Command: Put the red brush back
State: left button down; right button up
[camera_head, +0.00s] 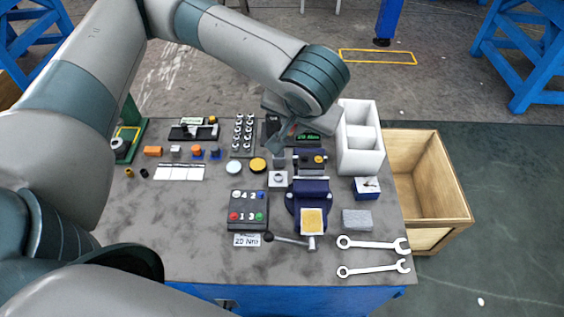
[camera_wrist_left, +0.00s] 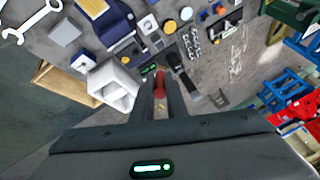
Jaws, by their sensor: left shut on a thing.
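My left gripper (camera_head: 284,132) is over the back of the workbench, left of the white holder. In the left wrist view its two fingers (camera_wrist_left: 163,92) are shut on the red brush (camera_wrist_left: 160,84), of which only a small red part shows between them. In the head view the brush is hidden by the gripper and wrist. The white holder (camera_head: 347,148) with two open compartments stands at the bench's right back edge; it also shows in the left wrist view (camera_wrist_left: 105,75). I cannot tell which place belongs to the brush. My right gripper is not in view.
A blue vise (camera_head: 309,190) stands in the middle right of the bench, with a grey block (camera_head: 356,219) and two wrenches (camera_head: 372,244) nearby. An open wooden crate (camera_head: 445,160) stands right of the bench. Several small parts lie at the back left. The front left bench top is clear.

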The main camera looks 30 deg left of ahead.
pick_arm(q)
jog(key=shift+w, duration=0.1)
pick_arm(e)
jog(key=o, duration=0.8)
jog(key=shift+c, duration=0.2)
pick_arm(q)
jog(key=w+f+m+g+h+p, duration=0.15)
jog(key=w+f+m+h, duration=0.3)
jog(key=w+m, duration=0.55)
jog(key=w+a+f+m+g+y, duration=0.1)
jog(key=w+a+f+m+g, duration=0.2)
jog(key=a+f+m, duration=0.7)
jog(key=shift+w+a+m+p, duration=0.4)
jog(key=shift+w+a+m, duration=0.25)
jog(key=shift+m, duration=2.05)
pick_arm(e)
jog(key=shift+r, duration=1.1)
pick_arm(q)
jog(key=shift+f+y, duration=0.1)
jog(key=shift+y, duration=0.15)
